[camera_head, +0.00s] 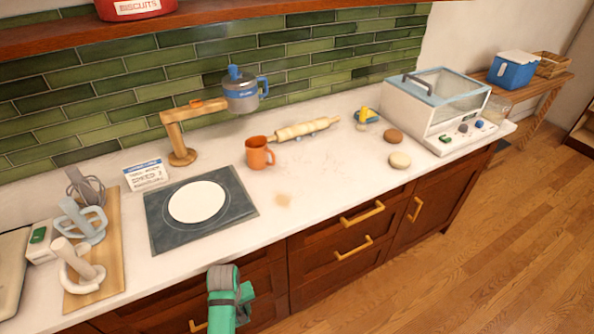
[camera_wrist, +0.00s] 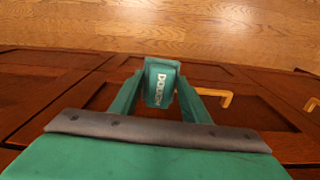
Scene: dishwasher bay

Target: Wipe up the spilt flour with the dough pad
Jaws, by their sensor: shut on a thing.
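My gripper (camera_wrist: 161,92) is shut on the dough pad (camera_wrist: 163,72), a green block with white "DOUGH" lettering, seen between its two green fingers in the wrist view. In the wrist view, cabinet fronts and wooden floor lie behind the pad. In the head view my green arm end is low at the bottom middle, in front of the counter's front edge and apart from the worktop. Fainter specks show near the rolling pin; I cannot tell which marks are flour.
The white counter (camera_head: 330,195) is clear around the patch. Behind it stand an orange mug (camera_head: 260,153) and a rolling pin (camera_head: 306,129). A dark mat (camera_head: 165,232) with a white disc lies left. Round buns (camera_head: 399,160) and a lidded machine (camera_head: 437,101) are right.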

